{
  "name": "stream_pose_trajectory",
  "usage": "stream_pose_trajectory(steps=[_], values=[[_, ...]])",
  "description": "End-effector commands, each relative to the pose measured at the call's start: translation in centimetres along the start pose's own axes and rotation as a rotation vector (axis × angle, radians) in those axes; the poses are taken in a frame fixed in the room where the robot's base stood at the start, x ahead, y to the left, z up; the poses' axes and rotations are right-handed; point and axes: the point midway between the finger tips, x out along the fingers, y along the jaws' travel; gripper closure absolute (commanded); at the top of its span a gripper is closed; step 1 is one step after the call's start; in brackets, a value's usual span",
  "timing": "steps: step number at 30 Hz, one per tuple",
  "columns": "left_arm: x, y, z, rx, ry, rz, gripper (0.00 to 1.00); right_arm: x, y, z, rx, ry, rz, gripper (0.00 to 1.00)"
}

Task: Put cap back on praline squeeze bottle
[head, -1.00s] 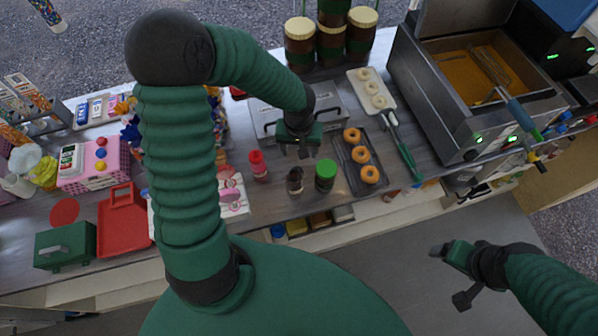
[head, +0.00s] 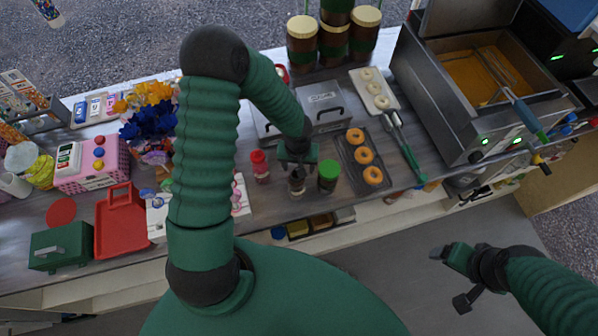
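A small dark brown bottle (head: 297,186), which looks like the praline squeeze bottle, stands upright near the counter's front edge. My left gripper (head: 298,165) is right above it, pointing down, and covers its top. I cannot tell whether the fingers touch the bottle, hold a cap or are parted. No loose cap can be made out. My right gripper (head: 452,276) is open and empty, out over the floor in front of the counter.
A red squeeze bottle (head: 260,168) stands left of the brown one and a green-lidded jar (head: 328,178) close on its right. A dark doughnut tray (head: 350,178) lies further right. Behind are metal lidded containers (head: 322,98). A red tray (head: 122,228) is at left.

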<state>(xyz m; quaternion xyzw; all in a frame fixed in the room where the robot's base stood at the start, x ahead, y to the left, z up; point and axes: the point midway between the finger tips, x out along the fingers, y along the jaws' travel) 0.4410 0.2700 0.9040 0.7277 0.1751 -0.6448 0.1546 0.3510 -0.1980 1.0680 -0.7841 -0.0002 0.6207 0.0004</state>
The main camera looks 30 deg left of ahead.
Motion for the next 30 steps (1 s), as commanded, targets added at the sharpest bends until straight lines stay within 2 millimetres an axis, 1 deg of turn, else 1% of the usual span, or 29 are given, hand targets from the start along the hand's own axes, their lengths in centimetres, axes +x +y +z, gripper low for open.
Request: stream_pose_trajectory(steps=[1, 3, 5, 15, 17, 27, 30], values=[[1.0, 0.0, 0.2, 0.002, -0.003, 0.0, 0.37, 0.1, 0.0, 0.0, 0.0, 0.0, 0.0, 0.18], [1.9, 0.1, 0.1, 0.001, -0.001, 0.0, 0.37, 0.2, 0.0, 0.1, 0.0, 0.0, 0.0, 0.18], [2.4, 0.1, 0.0, 0.001, 0.0, 0.0, 0.37, 0.2, 0.0, 0.1, 0.0, 0.0, 0.0, 0.18], [2.4, 0.1, 0.0, 0.001, 0.003, 0.0, 0.37, 0.2, 0.0, 0.1, 0.0, 0.0, 0.0, 0.18], [2.5, 0.0, 0.0, 0.0, 0.002, 0.0, 0.44, 0.2, 0.0, 0.1, 0.0, 0.0, 0.0, 0.18], [2.5, 0.0, 0.0, 0.0, 0.002, 0.0, 0.88, 0.2, 0.0, 0.1, 0.0, 0.0, 0.0, 0.18], [2.5, 0.0, 0.0, 0.0, 0.002, -0.001, 0.99, 0.2, 0.0, 0.1, 0.0, 0.0, 0.0, 0.18]])
